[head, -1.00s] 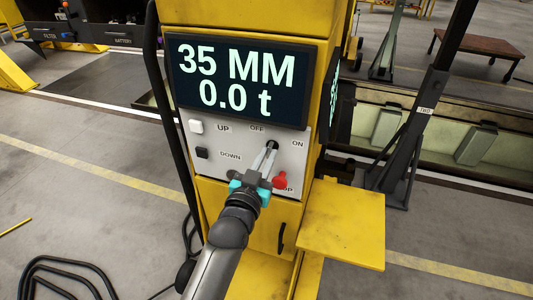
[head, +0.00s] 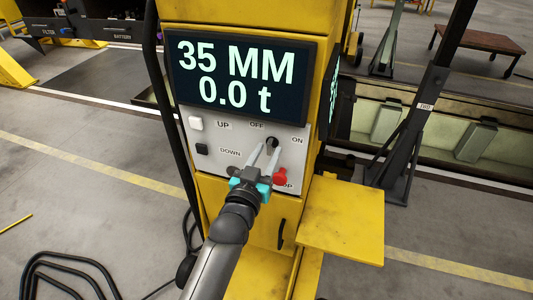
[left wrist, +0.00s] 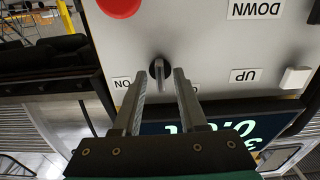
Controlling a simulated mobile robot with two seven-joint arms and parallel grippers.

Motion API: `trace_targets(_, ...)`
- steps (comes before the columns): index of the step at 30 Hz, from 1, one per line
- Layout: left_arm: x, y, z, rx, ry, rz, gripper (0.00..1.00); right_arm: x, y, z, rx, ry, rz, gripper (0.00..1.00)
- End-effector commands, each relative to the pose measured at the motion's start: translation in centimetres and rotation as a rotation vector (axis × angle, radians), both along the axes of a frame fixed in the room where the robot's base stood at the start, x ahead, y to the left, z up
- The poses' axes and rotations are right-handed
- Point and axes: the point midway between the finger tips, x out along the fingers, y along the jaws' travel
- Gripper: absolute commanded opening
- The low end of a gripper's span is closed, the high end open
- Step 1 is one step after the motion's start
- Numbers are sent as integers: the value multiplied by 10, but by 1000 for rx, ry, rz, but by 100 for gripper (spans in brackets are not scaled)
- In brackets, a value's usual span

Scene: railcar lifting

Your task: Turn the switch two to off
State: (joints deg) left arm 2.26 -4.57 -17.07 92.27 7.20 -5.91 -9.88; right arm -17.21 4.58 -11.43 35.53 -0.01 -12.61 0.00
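A dark rotary switch (head: 272,142) sits on the grey control panel (head: 197,170) of a yellow column, between the OFF and ON labels. In the left wrist view the switch (left wrist: 157,68) has a narrow handle standing about upright in the picture. The ON label (left wrist: 122,83) shows there, and a finger partly covers the OFF label. My left gripper (head: 268,148) is open in front of the switch. In the left wrist view its fingers (left wrist: 158,73) stand on either side of the handle, with gaps on both sides. My right gripper is in neither view.
A red stop button (head: 280,178) is close below the switch. A white UP button (head: 196,124) and a black DOWN button (head: 202,150) are on the panel's left. The display (head: 240,80) above reads 35 MM and 0.0 t. A yellow shelf (head: 345,225) juts out at lower right.

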Motion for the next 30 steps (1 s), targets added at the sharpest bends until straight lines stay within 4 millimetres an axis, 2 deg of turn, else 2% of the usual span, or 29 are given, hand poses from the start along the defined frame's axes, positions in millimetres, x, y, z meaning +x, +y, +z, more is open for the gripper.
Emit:
trace_targets(8, -1, 0, 0, 1, 0, 0, 44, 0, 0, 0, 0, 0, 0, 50)
trace_targets(13, -12, 4, -1, 2, -1, 0, 44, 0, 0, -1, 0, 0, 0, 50)
trace_targets(30, -105, 34, -2, 3, 2, 0, 44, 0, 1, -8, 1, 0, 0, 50)
